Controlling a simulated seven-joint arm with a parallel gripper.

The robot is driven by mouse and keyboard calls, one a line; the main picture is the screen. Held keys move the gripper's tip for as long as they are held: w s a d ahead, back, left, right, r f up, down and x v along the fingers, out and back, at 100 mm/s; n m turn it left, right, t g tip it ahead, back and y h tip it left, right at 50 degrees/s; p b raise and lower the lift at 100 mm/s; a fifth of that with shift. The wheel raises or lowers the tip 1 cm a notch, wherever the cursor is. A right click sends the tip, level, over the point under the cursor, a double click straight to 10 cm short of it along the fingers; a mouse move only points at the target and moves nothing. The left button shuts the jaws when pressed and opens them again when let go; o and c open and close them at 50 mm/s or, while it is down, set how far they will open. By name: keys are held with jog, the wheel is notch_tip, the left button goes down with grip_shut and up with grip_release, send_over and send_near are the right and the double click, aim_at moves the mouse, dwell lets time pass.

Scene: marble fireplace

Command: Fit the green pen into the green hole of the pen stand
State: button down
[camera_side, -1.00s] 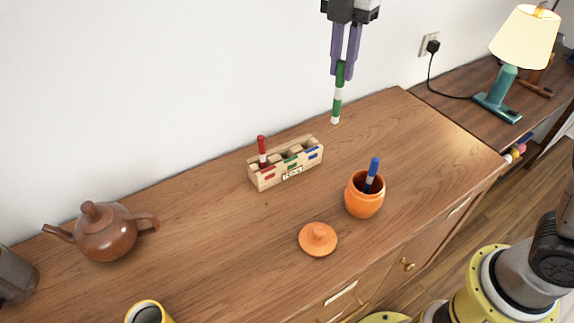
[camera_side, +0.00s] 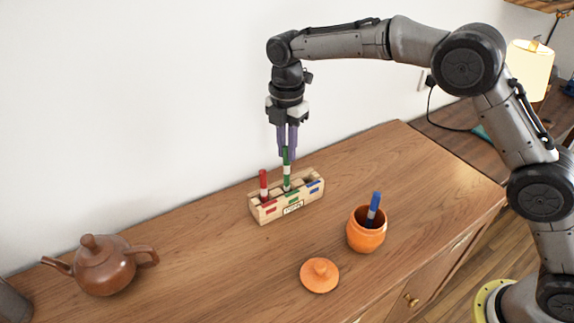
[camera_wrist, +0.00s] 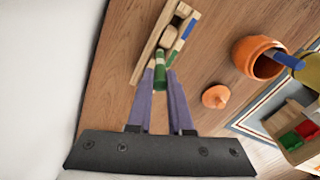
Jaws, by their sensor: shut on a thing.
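The wooden pen stand (camera_side: 273,214) stands on the cabinet top near the wall, with red, green and blue labels on its front. A red pen (camera_side: 263,184) stands upright in its left, red-labelled hole. My gripper (camera_side: 287,157) is above the stand, shut on the green pen (camera_side: 286,170), which is upright. The pen's lower end is at the middle, green-labelled hole and appears to be inside its opening; how deep is hidden. In the wrist view the green pen (camera_wrist: 160,65) lies between my fingers, over the stand (camera_wrist: 152,42).
An orange pot (camera_side: 366,238) holding a blue pen (camera_side: 374,207) stands right of the stand. Its orange lid (camera_side: 319,276) lies in front. A brown teapot (camera_side: 104,268) is at the left. The wall is close behind the stand.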

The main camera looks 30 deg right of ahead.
aim_at(287, 164)
jog(key=shift+f, duration=1.95)
jog(key=c, duration=0.8)
grip_release()
notch_tip(287, 164, up, 12)
jog(key=shift+f, duration=0.2)
jog(key=shift+r, duration=0.4)
